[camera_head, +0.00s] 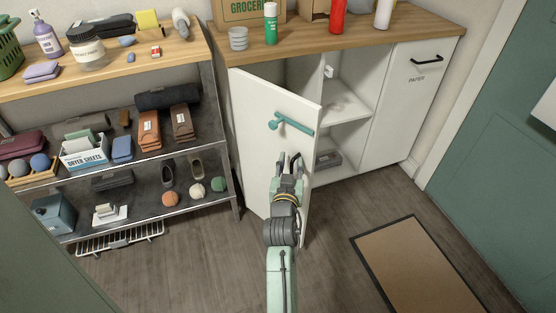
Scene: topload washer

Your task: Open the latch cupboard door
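The latch cupboard door (268,98) is white and stands ajar, swung out from the white cupboard (368,72). Its teal lever handle (292,124) sits on the upper part of the door's outer face. My gripper (289,158) is in front of the door, below the handle. Its fingers look spread apart, and I see nothing between them. Whether the fingers touch the door I cannot tell. Inside the cupboard a shelf (346,104) shows, with a dark grey item (328,159) at the bottom. The lower door is partly hidden behind my arm.
A dark metal shelf unit (222,115) with shoes, boxes and balls stands close on the left. A brown mat (418,268) lies on the floor.

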